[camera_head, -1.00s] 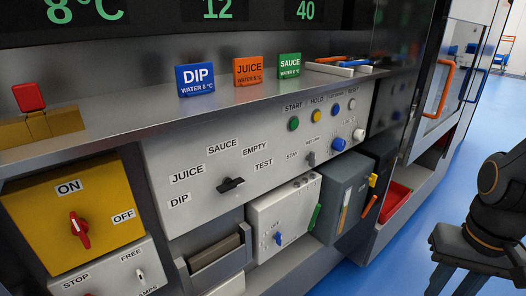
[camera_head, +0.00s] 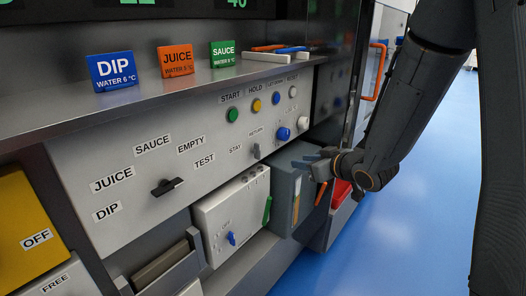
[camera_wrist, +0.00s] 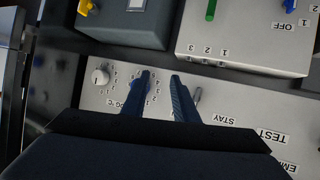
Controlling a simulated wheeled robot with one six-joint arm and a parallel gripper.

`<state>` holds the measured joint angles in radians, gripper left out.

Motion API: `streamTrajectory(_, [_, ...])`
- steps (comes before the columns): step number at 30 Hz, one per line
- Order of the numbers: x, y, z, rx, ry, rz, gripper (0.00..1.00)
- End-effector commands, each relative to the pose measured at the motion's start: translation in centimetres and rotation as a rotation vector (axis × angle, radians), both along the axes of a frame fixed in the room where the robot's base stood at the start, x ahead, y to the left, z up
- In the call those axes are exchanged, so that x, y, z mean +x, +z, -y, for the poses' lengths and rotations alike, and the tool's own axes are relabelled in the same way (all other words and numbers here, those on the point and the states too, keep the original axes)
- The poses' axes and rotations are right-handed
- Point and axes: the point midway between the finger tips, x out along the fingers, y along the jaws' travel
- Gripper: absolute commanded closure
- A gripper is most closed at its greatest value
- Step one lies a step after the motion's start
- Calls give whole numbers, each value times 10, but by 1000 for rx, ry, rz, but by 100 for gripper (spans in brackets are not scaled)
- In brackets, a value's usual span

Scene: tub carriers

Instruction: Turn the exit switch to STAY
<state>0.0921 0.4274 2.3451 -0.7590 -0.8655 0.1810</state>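The exit switch (camera_head: 255,151) is a small grey lever on the light grey panel, between the STAY label (camera_head: 235,149) and the RETURN label (camera_head: 256,132). In the wrist view the lever (camera_wrist: 196,95) shows just right of the right finger, with STAY (camera_wrist: 217,119) beyond it. Its exact setting is hard to read. My gripper (camera_head: 309,160) is in front of the panel, right of the switch in the head view.
A blue knob (camera_head: 282,134) sits close right of the switch. A black selector (camera_head: 166,187) is farther left. A white box with a blue switch (camera_head: 231,239) and a grey box (camera_head: 285,190) jut out below. Blue floor (camera_head: 400,240) is free at right.

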Motion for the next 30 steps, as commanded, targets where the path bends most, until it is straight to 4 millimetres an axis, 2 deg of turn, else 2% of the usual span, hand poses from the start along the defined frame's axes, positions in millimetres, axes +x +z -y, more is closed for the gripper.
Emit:
streamTrajectory(3, [4,8,-29,124,143,113,73])
streamTrajectory(6, [-2,19,-47,219,244,182,73])
streamTrajectory(14, [-15,34,-66,343,363,255,73])
streamTrajectory(30, [26,35,-121,345,367,256,73])
